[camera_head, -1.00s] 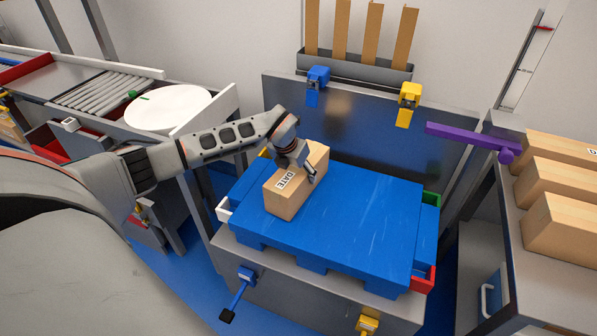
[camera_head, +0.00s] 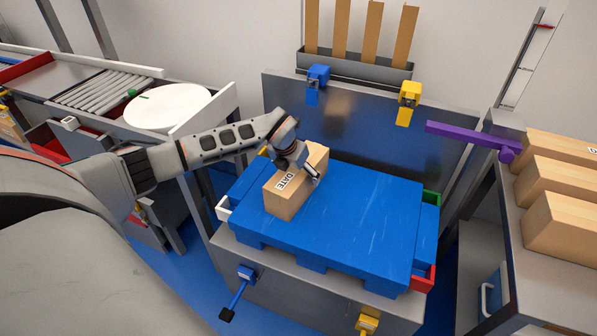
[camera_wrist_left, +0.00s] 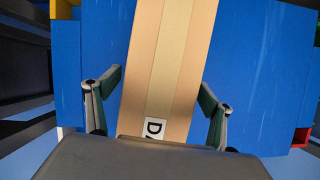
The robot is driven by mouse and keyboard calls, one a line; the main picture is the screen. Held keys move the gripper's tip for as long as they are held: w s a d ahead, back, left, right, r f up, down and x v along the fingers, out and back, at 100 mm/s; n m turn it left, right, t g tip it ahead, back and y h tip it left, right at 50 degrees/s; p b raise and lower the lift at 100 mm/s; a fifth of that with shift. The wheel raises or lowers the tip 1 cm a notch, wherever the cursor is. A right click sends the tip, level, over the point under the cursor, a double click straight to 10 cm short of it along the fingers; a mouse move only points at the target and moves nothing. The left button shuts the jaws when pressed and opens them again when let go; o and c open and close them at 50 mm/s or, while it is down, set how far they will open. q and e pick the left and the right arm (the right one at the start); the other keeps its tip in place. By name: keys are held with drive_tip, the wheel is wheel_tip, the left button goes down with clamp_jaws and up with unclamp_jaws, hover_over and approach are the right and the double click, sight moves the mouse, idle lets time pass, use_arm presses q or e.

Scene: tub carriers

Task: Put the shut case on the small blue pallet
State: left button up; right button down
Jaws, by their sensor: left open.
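The shut case (camera_head: 283,203) is a brown cardboard box with a "DATE" label on top. It rests on the left part of the small blue pallet (camera_head: 370,215), which lies on a grey stand. My left gripper (camera_head: 308,180) is over the case with its fingers pointing down. In the left wrist view the open fingers (camera_wrist_left: 157,110) stand on both sides of the case (camera_wrist_left: 170,60), with a gap on each side. Blue pallet surface (camera_wrist_left: 255,70) shows around the case there. My right gripper is not in view.
Several closed boxes (camera_head: 565,190) stand on a bench at the right. A purple bar (camera_head: 465,137) juts out toward the pallet's back right. A white round table (camera_head: 168,108) and rollers (camera_head: 105,90) are at the left. The pallet's middle and right are bare.

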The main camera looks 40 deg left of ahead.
use_arm(q)
drive_tip(key=v, duration=1.2)
drive_tip(key=shift+w+r, duration=0.1)
drive_tip(key=shift+r, duration=0.1)
